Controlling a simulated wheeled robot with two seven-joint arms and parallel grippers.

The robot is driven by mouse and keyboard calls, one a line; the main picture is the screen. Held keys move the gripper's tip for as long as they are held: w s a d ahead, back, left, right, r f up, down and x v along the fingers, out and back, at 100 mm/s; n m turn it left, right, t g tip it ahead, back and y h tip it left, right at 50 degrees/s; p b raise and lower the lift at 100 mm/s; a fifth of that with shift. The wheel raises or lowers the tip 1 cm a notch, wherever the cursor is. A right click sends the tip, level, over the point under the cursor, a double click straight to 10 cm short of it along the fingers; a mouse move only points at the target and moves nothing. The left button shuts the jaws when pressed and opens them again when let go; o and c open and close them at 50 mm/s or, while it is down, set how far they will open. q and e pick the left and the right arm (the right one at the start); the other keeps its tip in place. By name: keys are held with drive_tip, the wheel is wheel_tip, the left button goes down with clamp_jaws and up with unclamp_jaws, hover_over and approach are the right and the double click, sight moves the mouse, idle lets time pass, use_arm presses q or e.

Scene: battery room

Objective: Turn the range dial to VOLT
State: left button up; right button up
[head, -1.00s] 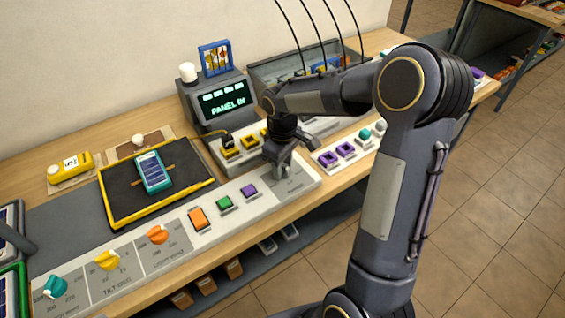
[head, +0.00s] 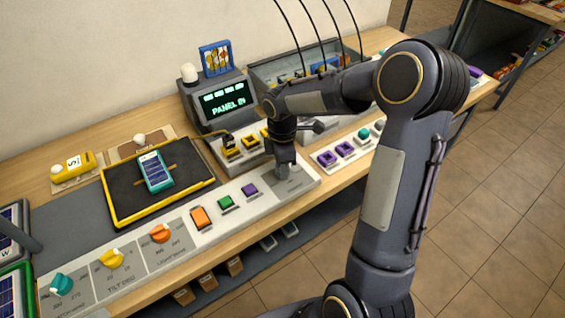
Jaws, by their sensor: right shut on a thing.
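My right gripper (head: 286,170) reaches down onto the right end of the long white control panel (head: 131,273). It is shut on what I take to be the range dial, at a grey plate with small markings. The dial itself is hidden by the fingers, so its pointer and the VOLT mark cannot be read. The wrist stands roughly upright over the plate. My left gripper does not show.
Left of the gripper on the panel are a purple button (head: 250,190), a green button (head: 225,202), an orange switch (head: 201,218) and orange, yellow and teal knobs. A screen (head: 224,106) reading PANEL and a black tray (head: 120,195) with a teal meter stand behind.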

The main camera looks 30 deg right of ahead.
drive_tip(key=shift+n, duration=0.3)
drive_tip(key=o, duration=1)
drive_tip(key=shift+r, duration=0.1)
wheel_tip(320, 180, up, 7)
drive_tip(key=shift+r, duration=0.35)
